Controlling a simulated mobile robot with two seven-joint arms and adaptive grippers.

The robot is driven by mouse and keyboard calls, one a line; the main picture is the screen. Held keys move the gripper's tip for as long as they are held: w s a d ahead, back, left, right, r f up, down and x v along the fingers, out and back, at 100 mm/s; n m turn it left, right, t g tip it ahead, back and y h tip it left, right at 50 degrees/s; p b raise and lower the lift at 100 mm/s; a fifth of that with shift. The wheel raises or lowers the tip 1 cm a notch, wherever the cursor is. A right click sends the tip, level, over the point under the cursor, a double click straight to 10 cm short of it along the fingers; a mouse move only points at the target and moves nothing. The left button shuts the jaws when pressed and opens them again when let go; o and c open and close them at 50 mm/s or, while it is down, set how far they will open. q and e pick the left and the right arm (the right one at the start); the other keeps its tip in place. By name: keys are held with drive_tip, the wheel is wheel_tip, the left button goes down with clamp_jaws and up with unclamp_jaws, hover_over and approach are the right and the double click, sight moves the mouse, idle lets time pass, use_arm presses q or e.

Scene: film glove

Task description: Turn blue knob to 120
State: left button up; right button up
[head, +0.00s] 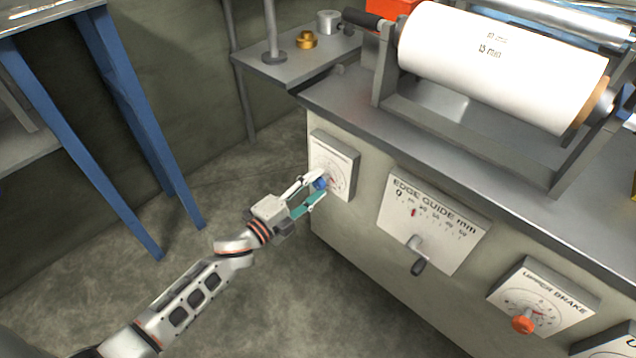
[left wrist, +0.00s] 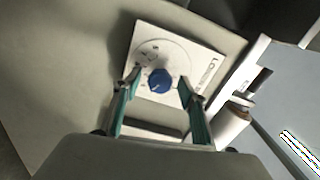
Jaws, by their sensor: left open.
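The blue knob (head: 320,184) sits on a white dial plate (head: 333,160) at the left end of the machine's front. My left gripper (head: 311,189) is at the knob in the head view. In the left wrist view my left gripper (left wrist: 158,88) is open, with one finger on each side of the knob and visible gaps between. My right gripper is not in view.
An edge guide plate (head: 430,222) with a dark lever (head: 418,265) is right of the dial. A large white roll (head: 500,65) lies on top. Blue legs (head: 125,95) stand left; floor between is clear.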

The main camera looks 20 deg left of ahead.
use_arm(q)
drive_tip(key=v, duration=1)
drive_tip(key=shift+s, duration=0.15)
drive_tip(key=shift+a, duration=0.1)
